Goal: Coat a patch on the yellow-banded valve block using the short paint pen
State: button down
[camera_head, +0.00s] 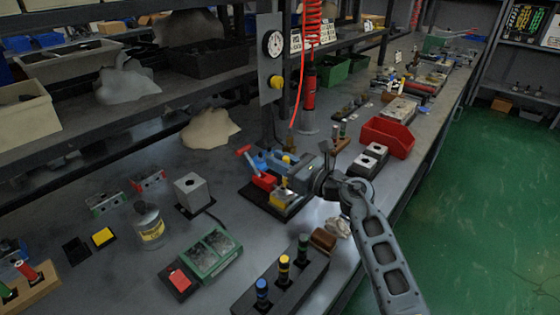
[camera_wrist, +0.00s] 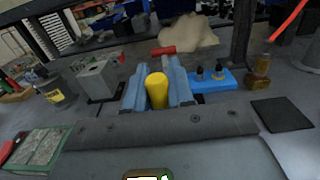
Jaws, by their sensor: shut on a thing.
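My gripper (camera_head: 287,160) has blue fingers and is shut on a yellow cylinder, seemingly the short paint pen. In the wrist view the pen (camera_wrist: 157,91) stands between the two blue fingers (camera_wrist: 157,88), and its lower part is hidden. In the head view a grey valve block with a yellow band (camera_head: 287,201) sits on a black mat, just below and in front of my gripper. A red block (camera_head: 264,181) is to its left. The wrist view does not clearly show the yellow-banded block. I cannot tell whether the pen touches anything.
A grey block with a hole (camera_head: 190,193) and a clear jar (camera_head: 149,226) stand to the left. A green-framed tray (camera_head: 213,251) and a dark pen rack (camera_head: 306,281) are nearer. A red bin (camera_head: 388,138) is at the right. A red hose hangs behind.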

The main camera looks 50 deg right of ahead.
jog(key=shift+s, duration=0.65)
jog(key=shift+w+f, duration=0.1)
jog(key=shift+w, duration=0.3)
notch_tip(320, 180, up, 7)
jog(key=p, duration=0.7)
dwell(0.4)
dwell(0.5)
